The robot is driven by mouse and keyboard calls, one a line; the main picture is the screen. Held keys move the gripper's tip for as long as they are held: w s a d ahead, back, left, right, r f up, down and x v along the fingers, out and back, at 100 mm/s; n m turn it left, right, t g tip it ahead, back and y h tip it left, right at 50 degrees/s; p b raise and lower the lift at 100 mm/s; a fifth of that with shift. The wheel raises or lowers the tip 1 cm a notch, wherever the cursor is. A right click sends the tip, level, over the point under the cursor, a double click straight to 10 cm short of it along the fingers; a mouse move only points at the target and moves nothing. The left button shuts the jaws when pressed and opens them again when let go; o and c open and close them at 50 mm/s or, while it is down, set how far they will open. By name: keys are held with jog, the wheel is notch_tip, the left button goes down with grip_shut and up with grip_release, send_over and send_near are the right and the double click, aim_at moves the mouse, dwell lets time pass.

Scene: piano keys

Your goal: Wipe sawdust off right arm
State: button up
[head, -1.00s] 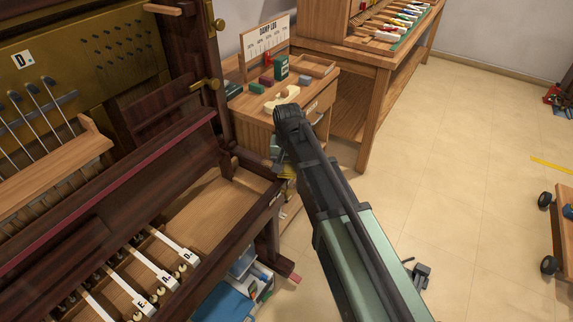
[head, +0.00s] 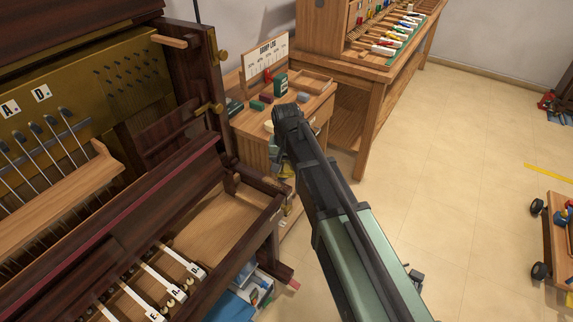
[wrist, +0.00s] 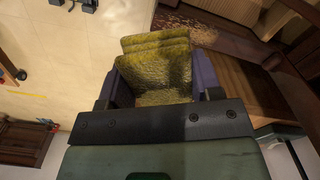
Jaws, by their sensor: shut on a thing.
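My gripper (wrist: 163,82) is shut on a fuzzy yellow cloth (wrist: 158,62), which bulges out between its two purple-grey fingers in the wrist view. In the head view my wrist hides most of the gripper, and only a bit of yellow shows below it, beside the right end of the piano. Pale sawdust (wrist: 186,27) lies scattered on a dark wooden surface just beyond the cloth in the wrist view. This looks like the piano's right arm (head: 262,183). I cannot tell whether the cloth touches it.
The opened piano has a few white keys (head: 185,262) at lower left. A side table (head: 247,148) with small blocks and a green box (head: 281,83) stands behind my wrist. A workbench (head: 385,68) is beyond. A wheeled cart (head: 556,240) is at right; the floor between is clear.

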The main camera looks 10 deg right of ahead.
aim_at(286, 189)
dwell(0.4)
jog(key=shift+a+f+b, duration=0.1)
jog(key=shift+f+b, duration=0.45)
jog(key=shift+b, duration=0.1)
jog(key=shift+r, duration=0.1)
notch_tip(286, 189, down, 8)
jog(key=b, duration=0.7)
jog(key=shift+r, duration=0.15)
jog(key=shift+w+a+r, duration=0.2)
jog(key=shift+w+a, duration=0.3)
jog(key=shift+w, duration=0.05)
jog(key=shift+w+a, duration=1.05)
jog(key=shift+a, duration=0.3)
jog(key=shift+w+a, duration=1.05)
jog(key=shift+a, duration=0.25)
jog(key=shift+s+d, duration=0.2)
jog(key=shift+s, duration=0.1)
jog(key=shift+s+d, duration=0.8)
jog(key=shift+d, duration=0.2)
jog(key=shift+s+d, duration=0.75)
jog(key=shift+d, duration=0.25)
jog(key=shift+s+d, duration=0.8)
jog(key=shift+d, duration=0.2)
notch_tip(286, 189, up, 8)
jog(key=p, duration=0.7)
jog(key=shift+f, duration=0.25)
